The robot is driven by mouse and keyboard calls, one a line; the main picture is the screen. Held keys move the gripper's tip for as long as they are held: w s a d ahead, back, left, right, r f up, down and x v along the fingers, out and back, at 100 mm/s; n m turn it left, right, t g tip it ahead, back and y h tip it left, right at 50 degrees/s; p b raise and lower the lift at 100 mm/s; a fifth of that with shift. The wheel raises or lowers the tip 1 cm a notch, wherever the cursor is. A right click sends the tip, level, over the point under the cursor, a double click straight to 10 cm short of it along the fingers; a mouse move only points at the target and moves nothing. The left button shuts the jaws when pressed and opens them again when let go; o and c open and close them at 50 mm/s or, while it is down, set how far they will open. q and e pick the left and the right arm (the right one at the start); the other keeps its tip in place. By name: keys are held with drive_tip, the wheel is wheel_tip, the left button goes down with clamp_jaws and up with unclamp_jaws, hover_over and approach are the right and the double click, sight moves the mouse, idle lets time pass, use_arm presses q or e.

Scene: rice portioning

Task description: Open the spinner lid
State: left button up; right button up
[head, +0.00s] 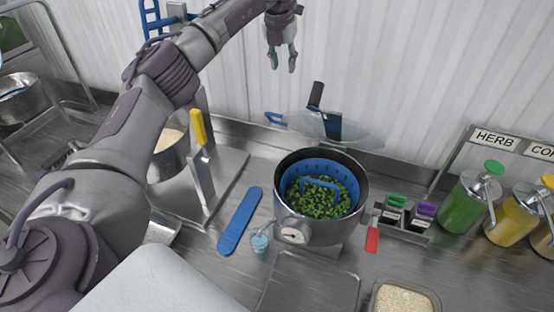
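The spinner (321,229) is a round grey pot with a dial on its front and a blue perforated basket (348,187) full of chopped green herbs. Its top is uncovered. The clear lid (358,133) with a black handle (316,97) stands tilted up behind the pot, against the back of the counter. My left gripper (282,68) hangs above and behind the lid near the wall, apart from it, with its fingers spread and nothing between them. My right gripper is out of view.
A yellow-handled scraper (202,168) and a blue spatula (240,220) are left of the spinner. A small rack (402,222), a red tag (372,240) and sauce bottles (463,203) are on the right. A rice tray (403,300) is in front.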

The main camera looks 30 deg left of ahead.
use_arm(q)
wheel_tip(320, 180, up, 6)
drive_tip(key=shift+r, duration=0.15)
idle(0.3)
idle(0.4)
